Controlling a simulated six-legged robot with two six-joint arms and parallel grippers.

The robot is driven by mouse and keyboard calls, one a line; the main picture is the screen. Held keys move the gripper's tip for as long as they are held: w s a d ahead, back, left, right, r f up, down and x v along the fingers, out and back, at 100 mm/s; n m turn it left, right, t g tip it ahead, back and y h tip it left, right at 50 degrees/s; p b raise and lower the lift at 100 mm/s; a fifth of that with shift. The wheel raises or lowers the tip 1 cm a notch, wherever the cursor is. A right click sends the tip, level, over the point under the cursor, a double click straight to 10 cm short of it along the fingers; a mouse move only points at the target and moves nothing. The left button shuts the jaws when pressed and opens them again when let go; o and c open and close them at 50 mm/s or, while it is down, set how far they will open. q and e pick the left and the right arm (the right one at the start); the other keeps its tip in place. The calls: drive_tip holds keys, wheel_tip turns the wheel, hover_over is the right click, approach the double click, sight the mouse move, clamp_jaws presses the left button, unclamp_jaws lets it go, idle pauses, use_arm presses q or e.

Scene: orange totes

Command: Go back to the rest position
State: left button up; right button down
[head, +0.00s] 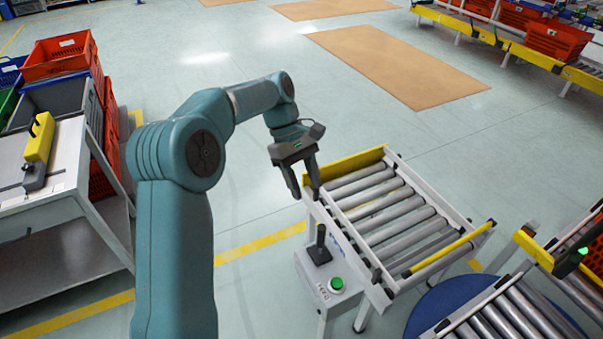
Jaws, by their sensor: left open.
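My left arm rises from the bottom of the head view, and its left gripper (304,188) points down. The gripper is open and empty, with its two dark fingers apart. It appears over the left edge of a roller conveyor (392,212) near its yellow end rail (356,165). I cannot tell whether a finger touches the conveyor frame. My right gripper is not in view.
A control box with a black joystick (319,247) and a green button (337,284) stands beside the conveyor. A table (40,185) with a yellow tool (39,150) and orange totes (60,55) is at left. Another conveyor (510,310) is at lower right. Open floor lies behind.

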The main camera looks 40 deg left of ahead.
use_arm(q)
drive_tip(key=shift+v, duration=1.2)
